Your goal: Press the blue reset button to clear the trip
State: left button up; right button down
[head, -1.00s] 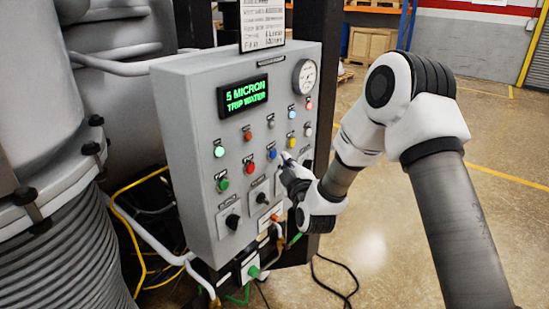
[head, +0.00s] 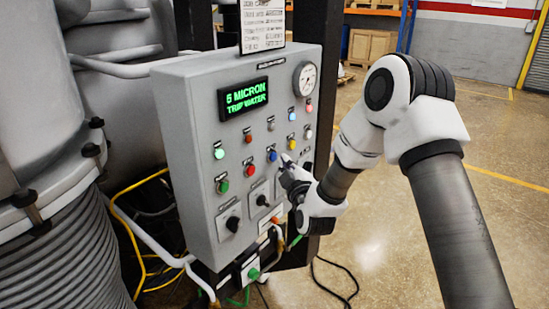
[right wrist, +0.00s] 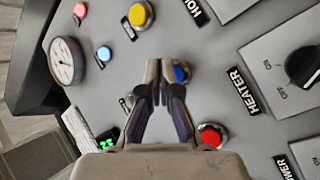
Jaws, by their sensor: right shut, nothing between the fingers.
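The blue reset button (head: 272,155) is on the front of the grey control panel (head: 200,110), right of the red button (head: 250,169). The panel display (head: 243,97) reads "5 MICRON TRIP WATER" in green. My right gripper (head: 284,158) is shut and empty, with its fingertips close to the right of the blue button. In the right wrist view the blue button (right wrist: 181,73) is partly hidden behind the shut fingertips (right wrist: 160,65). I cannot tell whether they touch it. My left gripper is not in view.
Near the blue button are a yellow button (head: 292,144), a green button (head: 223,186) and dark rotary knobs (head: 262,200). A gauge (head: 305,78) is at the panel's upper right. Cables hang below the panel. The floor to the right is open.

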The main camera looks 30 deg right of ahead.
dwell(0.4)
jog(key=shift+w+a, duration=0.2)
jog(key=shift+w, duration=0.2)
jog(key=shift+w+a, duration=0.1)
jog(key=shift+w, duration=0.2)
dwell(0.6)
jog(key=shift+s+d, duration=0.3)
jog(key=shift+s, duration=0.45)
jog(key=s, duration=0.1)
jog(key=s+d, duration=0.1)
jog(key=s, duration=0.1)
jog(key=s+d, duration=0.1)
jog(key=shift+s+p, duration=0.3)
